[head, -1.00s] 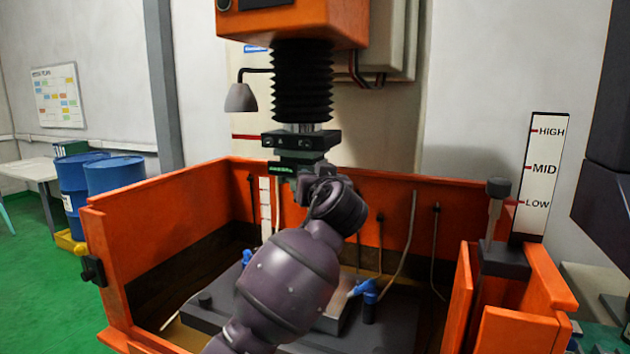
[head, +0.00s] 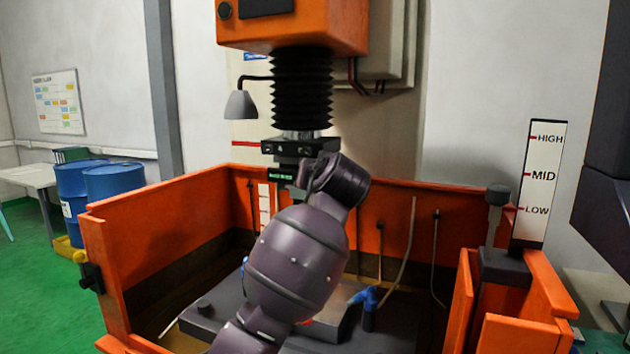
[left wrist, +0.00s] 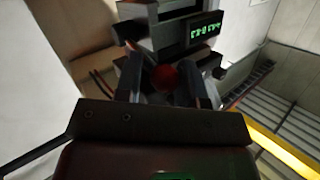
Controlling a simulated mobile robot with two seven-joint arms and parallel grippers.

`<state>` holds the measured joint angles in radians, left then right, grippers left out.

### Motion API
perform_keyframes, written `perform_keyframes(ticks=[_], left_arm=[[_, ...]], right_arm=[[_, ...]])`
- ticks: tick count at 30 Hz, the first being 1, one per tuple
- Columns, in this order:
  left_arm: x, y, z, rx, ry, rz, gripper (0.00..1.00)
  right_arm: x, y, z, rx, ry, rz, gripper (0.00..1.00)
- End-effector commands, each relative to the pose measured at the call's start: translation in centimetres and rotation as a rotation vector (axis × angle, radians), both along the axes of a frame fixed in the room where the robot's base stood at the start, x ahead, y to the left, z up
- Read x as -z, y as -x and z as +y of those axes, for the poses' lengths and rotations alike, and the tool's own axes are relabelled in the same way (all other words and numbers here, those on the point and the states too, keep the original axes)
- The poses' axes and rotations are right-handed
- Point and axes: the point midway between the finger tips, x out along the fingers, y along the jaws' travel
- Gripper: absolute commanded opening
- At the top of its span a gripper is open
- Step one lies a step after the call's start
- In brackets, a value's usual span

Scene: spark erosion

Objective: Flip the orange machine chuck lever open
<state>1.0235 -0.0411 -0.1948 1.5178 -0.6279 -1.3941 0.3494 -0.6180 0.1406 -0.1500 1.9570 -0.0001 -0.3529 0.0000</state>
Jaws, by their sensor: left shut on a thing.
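The machine chuck (head: 300,150) is a dark block with a small green display, hanging under black bellows. In the left wrist view the chuck (left wrist: 165,38) fills the top middle. My left gripper (left wrist: 165,88) is right below it, its two dark fingers on either side of a dim red rounded part, which looks like the end of the chuck lever (left wrist: 164,77). The gripper is shut on it. In the head view my left arm's wrist covers the gripper and lever. My right gripper is not in view.
An orange-walled tank (head: 160,240) surrounds the work area, with a dark work table (head: 215,315) and blue nozzles (head: 366,297) inside. A lamp (head: 240,104) hangs left of the bellows. A level gauge (head: 540,175) stands at right. Blue drums (head: 115,182) stand outside, at left.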

Motion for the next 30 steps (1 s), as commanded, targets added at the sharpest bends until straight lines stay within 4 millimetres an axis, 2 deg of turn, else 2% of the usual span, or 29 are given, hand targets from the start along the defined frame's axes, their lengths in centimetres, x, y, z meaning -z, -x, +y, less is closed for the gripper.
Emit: perform_keyframes(ticks=[5,6,11,22,26,30], left_arm=[[-0.1,0.0,0.1,-0.002,-0.002,-0.003,0.0],[-0.1,0.0,0.1,-0.002,-0.002,-0.004,0.38],[-0.1,0.0,0.1,-0.001,-0.001,-0.003,0.61],[-0.1,0.5,-0.2,0.001,0.0,-0.005,0.61],[-0.4,2.0,-0.7,0.002,0.002,-0.006,0.61],[-0.8,4.4,-1.6,0.003,0.003,-0.006,0.61]], right_arm=[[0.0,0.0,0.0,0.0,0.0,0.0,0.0],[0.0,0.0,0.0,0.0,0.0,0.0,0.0],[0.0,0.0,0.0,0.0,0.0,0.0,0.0],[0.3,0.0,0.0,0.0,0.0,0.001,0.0],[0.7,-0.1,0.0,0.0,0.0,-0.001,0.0],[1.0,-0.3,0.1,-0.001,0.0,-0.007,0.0]])
